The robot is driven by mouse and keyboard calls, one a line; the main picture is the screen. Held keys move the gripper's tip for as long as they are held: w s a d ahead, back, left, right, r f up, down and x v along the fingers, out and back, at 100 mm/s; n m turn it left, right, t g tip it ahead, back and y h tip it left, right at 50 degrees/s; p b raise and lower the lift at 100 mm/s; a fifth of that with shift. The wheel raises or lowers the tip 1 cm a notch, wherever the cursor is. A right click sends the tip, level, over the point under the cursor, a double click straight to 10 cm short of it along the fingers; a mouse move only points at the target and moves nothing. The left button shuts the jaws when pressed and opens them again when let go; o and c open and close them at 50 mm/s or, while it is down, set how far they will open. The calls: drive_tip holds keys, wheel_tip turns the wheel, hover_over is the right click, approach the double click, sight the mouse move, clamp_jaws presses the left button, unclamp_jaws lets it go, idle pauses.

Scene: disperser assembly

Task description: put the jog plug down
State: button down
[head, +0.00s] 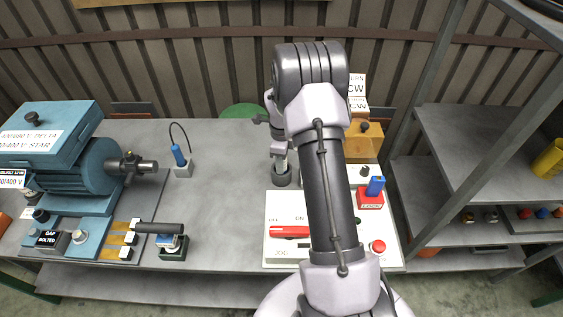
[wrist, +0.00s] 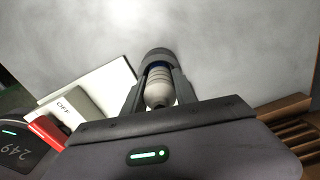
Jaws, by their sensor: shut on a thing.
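My gripper (head: 281,158) points down at the back middle of the bench in the head view. In the wrist view my gripper (wrist: 158,78) is shut on a pale ribbed plug with a blue band, which I take as the jog plug (wrist: 159,92). My arm hides part of the area to the right.
A white control panel (head: 283,254) with a red handle (head: 289,231) lies in front. A blue motor (head: 70,165) stands at left. The bench (head: 225,200) is clear between that tool and the holder.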

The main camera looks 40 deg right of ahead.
drive_tip(key=c, duration=1)
unclamp_jaws()
wheel_tip(320, 180, up, 12)
drive_tip(key=p, duration=0.3)
drive_tip(key=shift+r, duration=0.15)
drive_tip(key=s+a+r+n+t, duration=0.2)
drive_tip(key=s+a+r+n, duration=0.3)
drive_tip(key=a+r, duration=0.4)
drive_tip(key=s+a+r+n+t, duration=0.1)
drive_tip(key=s+a+r+n, duration=0.2)
drive_tip(key=a+r+n, duration=0.45)
drive_tip(key=s+a+r+n+t+y, duration=0.1)
drive_tip(key=s+a+r+n, duration=0.1)
drive_tip(key=s+a+n, duration=0.3)
drive_tip(key=s+a+r+n+t+y, duration=0.1)
drive_tip(key=s+a+r+n, duration=0.1)
drive_tip(key=s+a+n, duration=0.4)
drive_tip(key=s, duration=0.4)
drive_tip(key=shift+s+a+t, duration=0.15)
drive_tip(key=shift+s+t, duration=0.25)
